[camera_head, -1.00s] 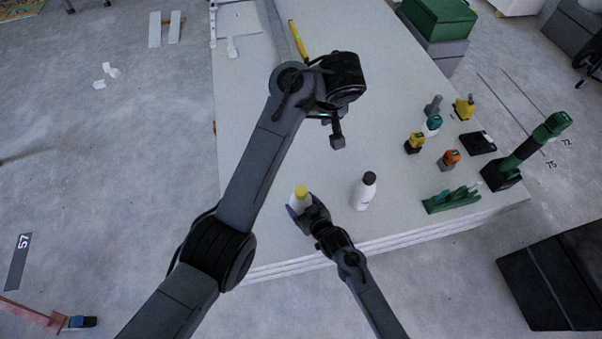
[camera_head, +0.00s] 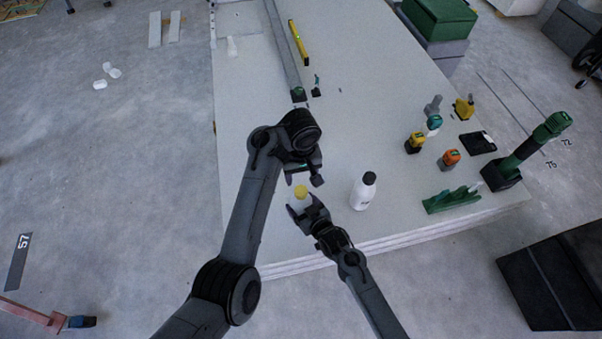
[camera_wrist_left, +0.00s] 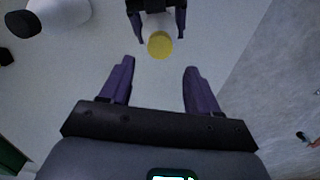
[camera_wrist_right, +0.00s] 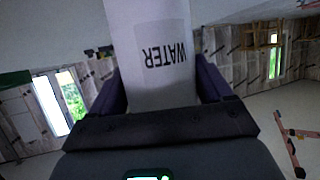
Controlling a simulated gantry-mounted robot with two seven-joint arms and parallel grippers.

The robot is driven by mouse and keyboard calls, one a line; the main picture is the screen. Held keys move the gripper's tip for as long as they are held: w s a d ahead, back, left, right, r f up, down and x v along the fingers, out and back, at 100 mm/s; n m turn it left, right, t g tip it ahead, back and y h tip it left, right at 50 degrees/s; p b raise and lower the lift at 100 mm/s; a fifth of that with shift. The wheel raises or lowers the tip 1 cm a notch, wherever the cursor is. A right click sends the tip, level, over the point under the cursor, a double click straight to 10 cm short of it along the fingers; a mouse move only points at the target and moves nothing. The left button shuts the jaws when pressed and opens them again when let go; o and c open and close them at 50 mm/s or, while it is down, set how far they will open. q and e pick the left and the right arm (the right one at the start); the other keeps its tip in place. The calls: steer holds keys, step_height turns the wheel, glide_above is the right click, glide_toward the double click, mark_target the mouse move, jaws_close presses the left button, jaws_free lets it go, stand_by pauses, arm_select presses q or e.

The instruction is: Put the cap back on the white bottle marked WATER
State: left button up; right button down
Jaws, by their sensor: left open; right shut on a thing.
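My right gripper (camera_head: 306,208) is shut on the bottle's body; the word WATER on this bottle (camera_wrist_right: 163,60) reads upside down in the right wrist view. The yellow cap (camera_wrist_left: 160,45) sits at the top of the bottle; whether it is seated tight I cannot tell. My left gripper (camera_head: 304,178) is open and empty just above and behind the cap. In the left wrist view the cap lies beyond and between its open fingers (camera_wrist_left: 159,68).
A second white bottle (camera_head: 362,194) with a black cap stands to the right of the held one. Several tools, including an orange one (camera_head: 450,158), and a green rack (camera_head: 452,200) stand farther right. A yellow level (camera_head: 298,42) lies at the back; the middle is clear.

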mark_target(301, 190)
arm_select(q)
steer(key=shift+f, duration=4)
steer(key=shift+c, duration=0.2)
